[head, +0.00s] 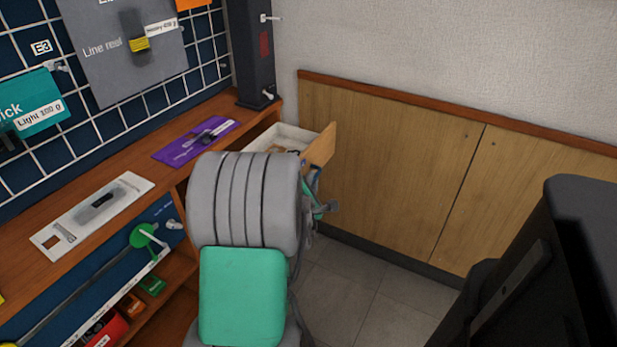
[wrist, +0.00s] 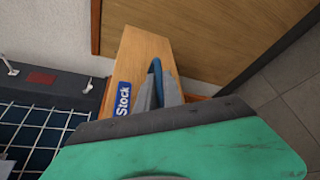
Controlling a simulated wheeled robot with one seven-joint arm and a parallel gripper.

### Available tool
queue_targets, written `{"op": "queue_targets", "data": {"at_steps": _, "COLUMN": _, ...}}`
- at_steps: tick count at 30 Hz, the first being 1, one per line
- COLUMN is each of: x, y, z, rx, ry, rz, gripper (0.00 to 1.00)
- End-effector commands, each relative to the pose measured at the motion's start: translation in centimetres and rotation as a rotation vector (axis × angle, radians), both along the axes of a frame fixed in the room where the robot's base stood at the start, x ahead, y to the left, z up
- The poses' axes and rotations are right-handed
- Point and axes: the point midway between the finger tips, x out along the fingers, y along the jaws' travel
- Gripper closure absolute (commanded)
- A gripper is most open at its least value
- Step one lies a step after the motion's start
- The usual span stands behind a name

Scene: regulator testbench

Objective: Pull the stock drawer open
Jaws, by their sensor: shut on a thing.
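The stock drawer stands partly open under the right end of the wooden bench; its wooden front (head: 320,148) is out from the bench and its pale inside shows, with something brownish in it. In the wrist view its front (wrist: 143,58) fills the upper middle, with a blue "Stock" label (wrist: 123,99). My gripper (wrist: 160,88) is at the drawer front, its grey fingers shut on the blue handle (wrist: 155,68). In the head view my arm hides most of the gripper and the handle.
A purple card (head: 196,140) and a white card (head: 92,217) lie on the bench top. A dark post (head: 252,50) stands at its far end. Wood wall panels (head: 390,160) are behind the drawer. Grey floor (head: 345,290) is clear to the right of my arm.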

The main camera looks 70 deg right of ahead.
Motion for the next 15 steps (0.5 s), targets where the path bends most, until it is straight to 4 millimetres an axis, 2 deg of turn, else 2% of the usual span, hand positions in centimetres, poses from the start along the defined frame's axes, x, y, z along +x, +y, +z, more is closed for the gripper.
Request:
{"op": "queue_targets", "data": {"at_steps": 9, "x": 0.27, "y": 0.04, "z": 0.03, "rx": -0.001, "ry": 0.001, "rz": 0.004, "gripper": 1.00}}
{"op": "queue_targets", "data": {"at_steps": 10, "x": 0.28, "y": 0.04, "z": 0.03, "rx": -0.001, "ry": 0.001, "rz": 0.004, "gripper": 0.88}}
{"op": "queue_targets", "data": {"at_steps": 13, "x": 0.31, "y": 0.05, "z": 0.04, "rx": -0.001, "ry": 0.000, "rz": 0.006, "gripper": 0.80}}
{"op": "queue_targets", "data": {"at_steps": 15, "x": 0.32, "y": 0.06, "z": 0.05, "rx": -0.001, "ry": 0.000, "rz": 0.006, "gripper": 0.80}}
